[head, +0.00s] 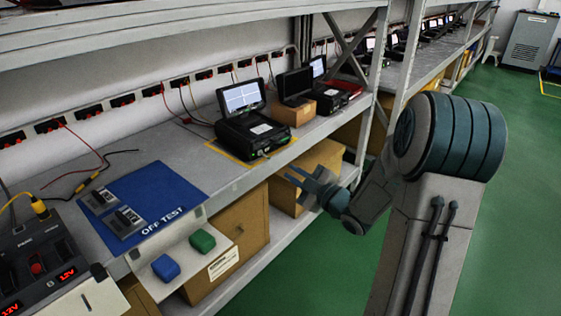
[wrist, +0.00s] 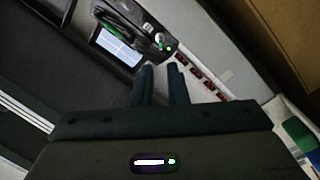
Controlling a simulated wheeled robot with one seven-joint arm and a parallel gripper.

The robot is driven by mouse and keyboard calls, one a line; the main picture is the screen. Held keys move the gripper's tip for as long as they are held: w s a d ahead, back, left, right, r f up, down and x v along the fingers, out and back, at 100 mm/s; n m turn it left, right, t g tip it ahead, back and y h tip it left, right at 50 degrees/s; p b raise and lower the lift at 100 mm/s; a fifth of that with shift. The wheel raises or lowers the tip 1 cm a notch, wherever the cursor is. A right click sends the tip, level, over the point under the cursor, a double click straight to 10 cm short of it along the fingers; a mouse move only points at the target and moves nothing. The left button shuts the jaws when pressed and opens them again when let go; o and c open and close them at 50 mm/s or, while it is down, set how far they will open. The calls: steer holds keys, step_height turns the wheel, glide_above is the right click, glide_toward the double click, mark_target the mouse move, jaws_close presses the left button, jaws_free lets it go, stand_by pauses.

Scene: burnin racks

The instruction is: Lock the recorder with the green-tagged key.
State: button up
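The recorder (head: 250,138) is a black box with a raised, lit screen, standing inside a yellow outline on the shelf. In the wrist view the recorder (wrist: 120,45) is at the top, with a small round part and a green light near its corner. A green tag (head: 202,240) lies on a pale ledge at the shelf front; it also shows at the wrist view's right edge (wrist: 298,133). I cannot make out its key. My gripper (head: 298,178) is in front of the shelf, right of the recorder and apart from it. Its fingers (wrist: 161,67) are apart and empty.
A blue tag (head: 166,267) lies beside the green one. A blue mat (head: 150,200) marked OFF TEST carries two grey devices. A power supply (head: 35,262) is at lower left. Cardboard boxes (head: 235,240) stand below the shelf. The green floor is clear at right.

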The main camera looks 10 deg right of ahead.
steer(key=v, duration=0.3)
steer(key=shift+s+d, duration=0.1)
steer(key=shift+s, duration=0.2)
steer(key=s+d+r+m+g+h+p, duration=0.1)
steer(key=s+r+m+g+h+p, duration=0.15)
steer(key=r+p, duration=0.45)
steer(key=s+r+m+g+h+p, duration=0.1)
steer(key=r+m+h+p, duration=0.25)
steer(key=r+p, duration=0.3)
steer(key=s+d+r+m+g+h+p, duration=0.1)
steer(key=r+m+g+h+p, duration=0.1)
steer(key=r+h+p, duration=0.35)
steer(key=s+a+r+m+g+y+p, duration=0.1)
steer(key=s+a+r+m+g+p, duration=0.2)
steer(key=s+r+p, duration=0.5)
steer(key=s+a+r+m+g+y+p, duration=0.1)
steer(key=s+a+r+m+g+p, duration=0.3)
steer(key=s+r+p, duration=0.3)
steer(key=s+a+r, duration=0.1)
steer(key=s+r, duration=0.1)
steer(key=s, duration=0.2)
steer(key=shift+s+a+y+p, duration=0.3)
steer(key=shift+s+y+p, duration=0.05)
steer(key=shift+s+p, duration=0.05)
steer(key=shift+g, duration=0.25)
